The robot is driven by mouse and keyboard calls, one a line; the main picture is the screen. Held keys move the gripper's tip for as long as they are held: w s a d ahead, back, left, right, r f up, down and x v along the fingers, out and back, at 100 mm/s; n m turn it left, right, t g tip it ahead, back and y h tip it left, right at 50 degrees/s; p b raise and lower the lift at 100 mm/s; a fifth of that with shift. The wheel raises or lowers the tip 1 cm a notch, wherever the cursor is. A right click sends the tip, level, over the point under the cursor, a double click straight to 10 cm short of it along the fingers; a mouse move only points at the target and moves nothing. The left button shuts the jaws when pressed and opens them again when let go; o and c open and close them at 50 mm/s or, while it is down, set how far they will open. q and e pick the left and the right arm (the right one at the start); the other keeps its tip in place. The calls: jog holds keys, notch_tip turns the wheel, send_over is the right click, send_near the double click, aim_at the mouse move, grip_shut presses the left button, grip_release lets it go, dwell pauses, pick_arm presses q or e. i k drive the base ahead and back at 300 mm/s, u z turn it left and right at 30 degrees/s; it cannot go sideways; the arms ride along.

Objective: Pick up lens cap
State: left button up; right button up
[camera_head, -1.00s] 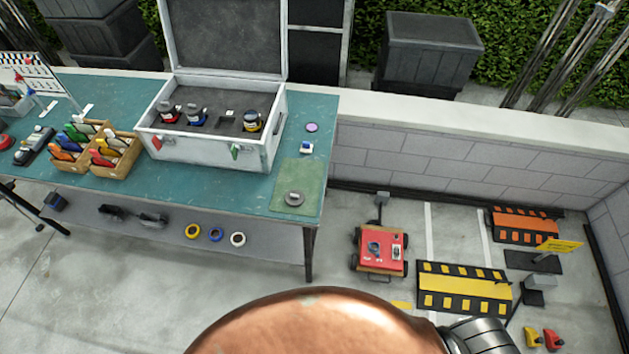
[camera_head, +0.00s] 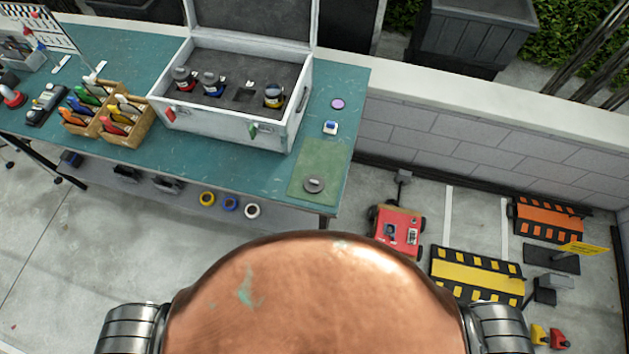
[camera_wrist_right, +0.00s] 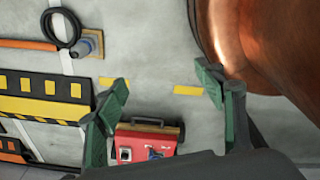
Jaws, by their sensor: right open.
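A round grey disc, which looks like the lens cap (camera_head: 314,185), lies flat on a green mat (camera_head: 322,163) at the right front corner of the teal table in the head view. A flat purple disc (camera_head: 338,104) lies farther back on the same table. My right gripper (camera_wrist_right: 163,95) shows in the right wrist view with its green fingers apart and nothing between them. It is over the floor, near a red cart, and away from the table. Neither gripper shows in the head view. The disc does not show in the wrist view.
A white open case (camera_head: 225,128) with dark foam stands on the teal table (camera_head: 220,165), left of the mat. Wooden boxes (camera_head: 128,138) of coloured tools stand farther left. A red cart (camera_head: 398,228) and yellow-black ramp (camera_head: 475,275) are on the floor to the right.

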aim_at(313, 183)
jog(key=z, duration=0.55)
jog(key=k, duration=1.25)
jog(key=u, duration=0.25)
jog(key=i, duration=0.6)
jog(key=u, duration=0.9)
jog(key=i, duration=0.6)
jog(key=z, duration=0.05)
